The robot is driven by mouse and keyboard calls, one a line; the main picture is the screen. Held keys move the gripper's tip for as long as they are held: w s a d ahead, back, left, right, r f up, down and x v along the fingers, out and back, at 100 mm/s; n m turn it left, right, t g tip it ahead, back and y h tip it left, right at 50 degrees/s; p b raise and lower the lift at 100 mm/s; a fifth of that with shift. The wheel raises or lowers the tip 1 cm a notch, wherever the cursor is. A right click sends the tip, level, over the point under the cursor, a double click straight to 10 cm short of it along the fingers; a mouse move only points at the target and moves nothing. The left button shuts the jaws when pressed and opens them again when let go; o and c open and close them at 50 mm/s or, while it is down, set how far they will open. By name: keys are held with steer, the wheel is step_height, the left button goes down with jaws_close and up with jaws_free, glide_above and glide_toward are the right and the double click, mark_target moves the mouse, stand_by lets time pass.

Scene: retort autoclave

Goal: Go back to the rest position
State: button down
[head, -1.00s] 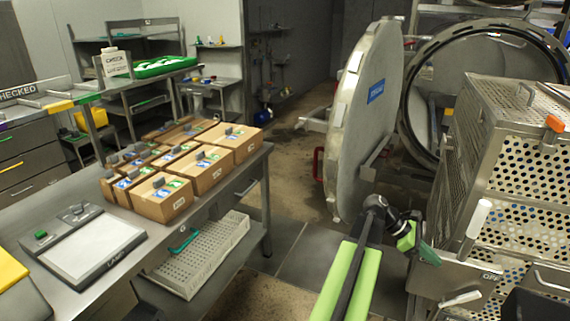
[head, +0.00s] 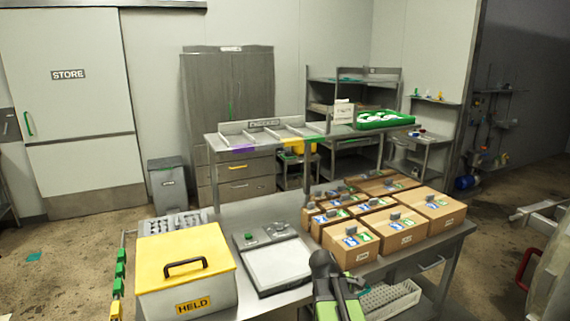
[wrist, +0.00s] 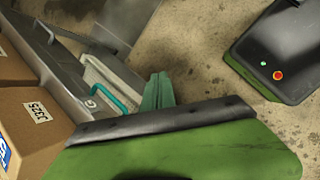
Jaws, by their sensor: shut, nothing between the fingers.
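My arm shows at the bottom centre of the head view, in front of the steel table (head: 218,238), and hides part of the table's near edge. The fingers of my gripper (wrist: 158,91) are the teal tips in the wrist view. They are shut and empty, over the floor beside the table. In the head view the fingers cannot be made out.
A white perforated crate (head: 393,298) sits below.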

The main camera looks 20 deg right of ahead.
steer(key=w+a+f+m+t+y, duration=0.1)
steer(key=a+m+y, duration=0.5)
steer(key=a, duration=2)
steer(key=f+m+p, duration=0.1)
steer(key=m, duration=0.3)
steer(key=shift+m, duration=0.3)
steer(key=shift+d, duration=0.1)
